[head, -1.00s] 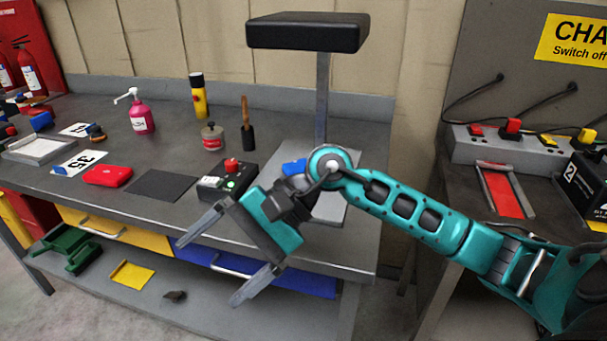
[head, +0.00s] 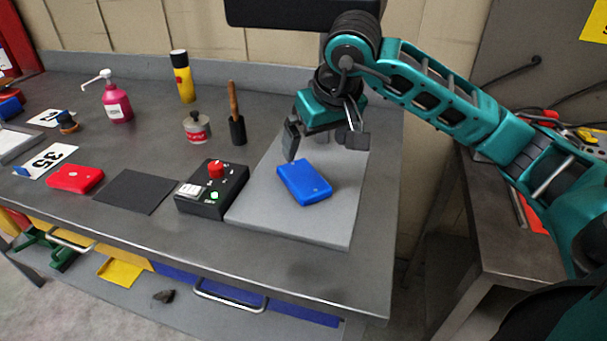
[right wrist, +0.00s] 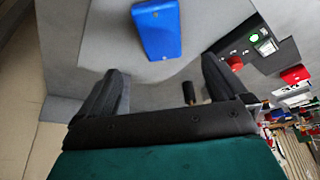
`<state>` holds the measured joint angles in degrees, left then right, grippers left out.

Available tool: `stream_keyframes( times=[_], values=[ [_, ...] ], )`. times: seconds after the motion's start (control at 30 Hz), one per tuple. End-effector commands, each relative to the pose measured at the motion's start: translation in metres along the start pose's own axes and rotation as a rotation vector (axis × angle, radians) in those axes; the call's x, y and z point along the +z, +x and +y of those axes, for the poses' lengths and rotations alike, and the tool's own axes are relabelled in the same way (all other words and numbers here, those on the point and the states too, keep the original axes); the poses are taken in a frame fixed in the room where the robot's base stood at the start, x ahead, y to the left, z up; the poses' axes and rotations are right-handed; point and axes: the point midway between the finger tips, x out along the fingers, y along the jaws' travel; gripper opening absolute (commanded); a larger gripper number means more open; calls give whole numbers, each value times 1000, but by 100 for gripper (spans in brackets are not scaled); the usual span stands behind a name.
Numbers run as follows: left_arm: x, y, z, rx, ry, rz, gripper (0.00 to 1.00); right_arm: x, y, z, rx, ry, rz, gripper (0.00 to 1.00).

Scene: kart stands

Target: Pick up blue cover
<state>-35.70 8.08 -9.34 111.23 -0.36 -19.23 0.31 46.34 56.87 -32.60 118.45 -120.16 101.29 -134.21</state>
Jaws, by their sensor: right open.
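The blue cover (head: 304,182) lies flat on a light grey plate (head: 320,225) at the right end of the workbench. My right gripper (head: 322,147) is open and empty, just behind the cover and apart from it. In the right wrist view the blue cover (right wrist: 157,28) shows ahead of the open fingers (right wrist: 160,85), centred roughly between them. My left gripper is not in view.
A black control box (head: 212,190) with a red button and lit green switch stands left of the plate. A red cover (head: 75,179) and a dark mat (head: 135,190) lie farther left.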

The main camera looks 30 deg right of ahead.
Motion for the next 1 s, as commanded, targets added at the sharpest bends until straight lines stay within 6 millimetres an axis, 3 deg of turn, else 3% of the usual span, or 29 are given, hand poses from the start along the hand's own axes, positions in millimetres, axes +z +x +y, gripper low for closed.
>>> stream_keyframes(
  times=[0.1, 0.3, 0.47, 0.8, 1.0],
  values=[
    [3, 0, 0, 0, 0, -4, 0, 2, 26, -1, -2, 1, -7, 100],
    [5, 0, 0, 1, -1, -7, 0, 1, 56, -1, -3, 2, -4, 100],
    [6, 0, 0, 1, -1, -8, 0, 1, 66, -1, -3, 2, -3, 100],
    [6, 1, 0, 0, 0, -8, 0, 1, 110, -1, -3, 2, -4, 100],
    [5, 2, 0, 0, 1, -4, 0, 0, 114, -1, -2, 1, 0, 100]
  ],
)
